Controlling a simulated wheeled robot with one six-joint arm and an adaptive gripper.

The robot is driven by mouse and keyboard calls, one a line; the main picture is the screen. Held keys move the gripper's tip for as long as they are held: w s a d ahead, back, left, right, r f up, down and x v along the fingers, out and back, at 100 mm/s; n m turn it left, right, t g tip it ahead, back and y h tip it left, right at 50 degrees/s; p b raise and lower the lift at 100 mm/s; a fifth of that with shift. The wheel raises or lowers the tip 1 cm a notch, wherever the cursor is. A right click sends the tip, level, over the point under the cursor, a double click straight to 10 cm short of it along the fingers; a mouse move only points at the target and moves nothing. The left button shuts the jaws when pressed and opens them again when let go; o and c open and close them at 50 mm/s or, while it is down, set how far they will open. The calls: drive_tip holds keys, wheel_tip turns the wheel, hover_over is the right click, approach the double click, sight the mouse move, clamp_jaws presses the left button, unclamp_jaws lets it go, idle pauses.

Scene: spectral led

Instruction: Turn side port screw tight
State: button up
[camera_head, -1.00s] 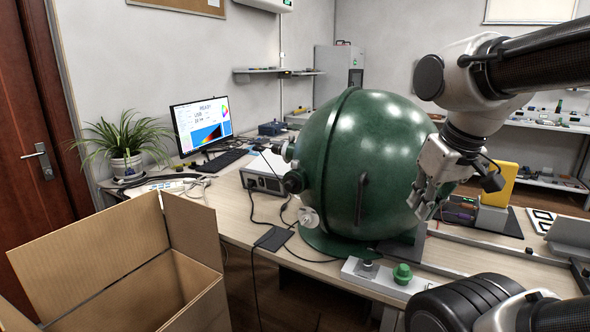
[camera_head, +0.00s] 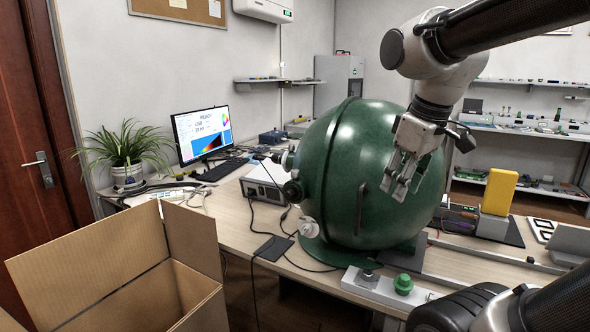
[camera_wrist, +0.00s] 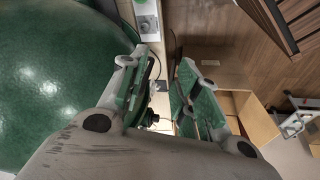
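A big green sphere (camera_head: 330,185) stands on the table; it fills the left of the wrist view (camera_wrist: 50,80). On its left side, low down, a small silver round knob (camera_head: 309,228) sticks out, which looks like the side port screw. A dark round port (camera_head: 293,190) sits above it. My gripper (camera_head: 396,190) hangs in front of the sphere's right half, to the right of and above the knob. Its fingers are apart in the wrist view (camera_wrist: 162,75), with nothing held between them. I cannot make out the screw for sure in the wrist view.
A grey plate with a green knob (camera_head: 403,284) lies at the table's front edge. An open cardboard box (camera_head: 120,262) stands at the left front. A white instrument (camera_head: 262,180), cables and a monitor (camera_head: 202,128) are left of the sphere. A yellow block (camera_head: 499,192) stands right.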

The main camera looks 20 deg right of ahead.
drive_tip(key=w+a+r+n+g, duration=0.1)
drive_tip(key=w+a+r+n, duration=0.15)
drive_tip(key=w+n, duration=0.35)
drive_tip(key=w+a+r+n+g, duration=0.1)
drive_tip(key=w+a+r+n, duration=0.2)
drive_tip(key=w, duration=0.6)
drive_tip(key=n+g, duration=0.2)
drive_tip(key=n, duration=1)
hover_over(295, 170)
drive_tip(key=f, duration=0.3)
drive_tip(key=shift+s+d, duration=0.15)
drive_tip(key=shift+s, duration=0.15)
drive_tip(key=shift+w+a+f, duration=0.2)
drive_tip(key=shift+f, duration=0.05)
wheel_tip(295, 170, down, 8)
drive_tip(key=shift+r, duration=0.25)
clamp_jaws()
